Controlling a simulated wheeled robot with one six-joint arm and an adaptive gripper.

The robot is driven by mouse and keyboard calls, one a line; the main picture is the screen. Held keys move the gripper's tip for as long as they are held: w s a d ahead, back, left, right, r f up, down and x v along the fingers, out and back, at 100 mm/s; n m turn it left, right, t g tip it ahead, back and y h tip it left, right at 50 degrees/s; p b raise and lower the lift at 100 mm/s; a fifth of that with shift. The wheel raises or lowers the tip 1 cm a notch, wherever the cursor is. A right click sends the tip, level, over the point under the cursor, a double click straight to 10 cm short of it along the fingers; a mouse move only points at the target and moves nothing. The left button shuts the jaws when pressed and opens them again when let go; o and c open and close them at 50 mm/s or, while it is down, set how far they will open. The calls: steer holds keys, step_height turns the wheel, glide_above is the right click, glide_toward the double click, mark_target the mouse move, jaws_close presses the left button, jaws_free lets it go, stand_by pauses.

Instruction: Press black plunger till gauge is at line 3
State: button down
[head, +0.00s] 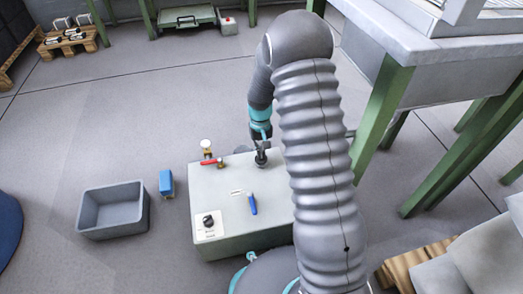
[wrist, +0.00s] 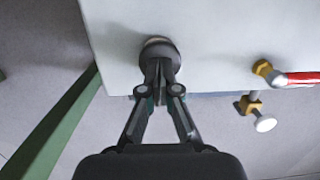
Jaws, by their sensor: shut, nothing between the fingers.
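The black plunger (head: 262,159) stands near the back edge of a light grey box (head: 225,183). My gripper (head: 261,144) is directly above it, pointing down. In the wrist view, my gripper (wrist: 158,75) is shut and empty, its tips in front of the dark round plunger head (wrist: 163,48). The tips overlap the head in that view; whether they touch it I cannot tell. No gauge reading or line 3 is legible in either view.
A red valve handle (head: 211,162) with brass fittings is left of the plunger. A black knob (head: 208,221) and a blue handle (head: 253,204) are on the box. A grey bin (head: 113,210) and a blue block (head: 166,183) lie left. A green-legged table (head: 384,110) stands right.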

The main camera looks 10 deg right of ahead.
steer(key=shift+f, duration=0.1)
step_height(320, 180, up, 14)
steer(key=w+p, duration=0.2)
steer(key=p, duration=0.2)
steer(key=shift+d, duration=0.15)
stand_by(0.7)
